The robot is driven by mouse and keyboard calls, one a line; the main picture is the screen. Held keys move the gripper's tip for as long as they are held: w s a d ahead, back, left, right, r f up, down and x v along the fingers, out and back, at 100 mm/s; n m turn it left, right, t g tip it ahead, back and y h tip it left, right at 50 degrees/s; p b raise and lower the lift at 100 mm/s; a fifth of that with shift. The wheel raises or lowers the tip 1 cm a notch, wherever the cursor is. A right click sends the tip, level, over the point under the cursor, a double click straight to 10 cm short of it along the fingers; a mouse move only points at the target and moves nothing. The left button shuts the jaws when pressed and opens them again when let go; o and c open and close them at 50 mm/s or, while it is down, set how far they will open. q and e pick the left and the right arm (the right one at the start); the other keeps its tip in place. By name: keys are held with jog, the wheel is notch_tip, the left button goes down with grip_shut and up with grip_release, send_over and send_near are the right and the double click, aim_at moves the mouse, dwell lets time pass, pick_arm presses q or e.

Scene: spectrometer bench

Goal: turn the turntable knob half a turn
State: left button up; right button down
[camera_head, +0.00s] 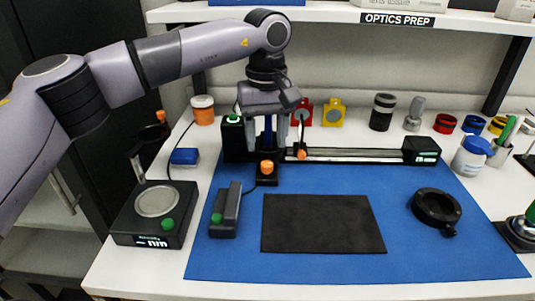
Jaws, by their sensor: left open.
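My left gripper (268,142) points down over the left end of a black rail (352,155), its two fingers apart. A dark post with a blue part shows between the fingers; I cannot tell whether they touch it. An orange knob (266,167) sits on a small black block just in front of the gripper. A black box with a round grey plate (156,202) stands at the left, with a green knob (167,224) on its front. I cannot tell for certain which knob is the turntable's. My right gripper is not in view.
A blue mat (330,270) covers the bench, with a black plate (323,223) on it. A grey-black handset (225,210), a black ring (436,207) and a white jar (470,157) stand around. A shelf (345,15) hangs behind my arm.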

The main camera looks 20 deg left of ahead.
aim_at(267, 163)
pick_arm(q)
notch_tip(267, 163, down, 5)
jog(key=shift+f, duration=0.1)
dwell(0.3)
grip_shut()
